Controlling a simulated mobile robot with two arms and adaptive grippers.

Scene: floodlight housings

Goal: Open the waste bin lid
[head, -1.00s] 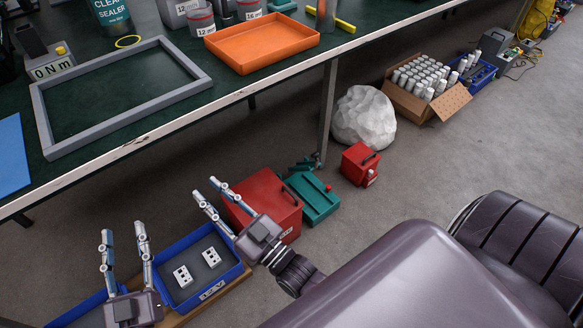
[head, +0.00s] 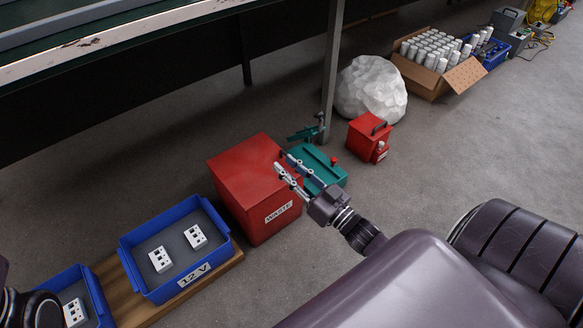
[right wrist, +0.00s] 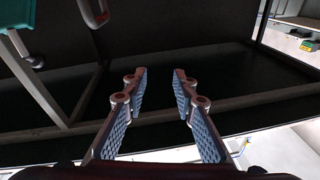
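The waste bin (head: 279,212) is a red box with a white "WASTE" label on its front, on the floor under the bench edge. Its flat red lid (head: 240,160) lies shut on top. My right gripper (head: 282,161) is over the right edge of the lid in the head view, fingers pointing up-left. I cannot tell whether it touches the lid. In the right wrist view, its two fingers (right wrist: 158,75) stand apart with nothing between them. The bin is not recognisable there. Of my left arm, only dark parts show at the head view's left edge; its fingers are not visible.
A teal case (head: 315,172) stands close to the bin's right, with a small red box (head: 369,140) beyond. A bench leg (head: 333,75) rises behind. A blue "12 V" bin (head: 150,272) stands at left. A white lump (head: 371,88) lies farther back.

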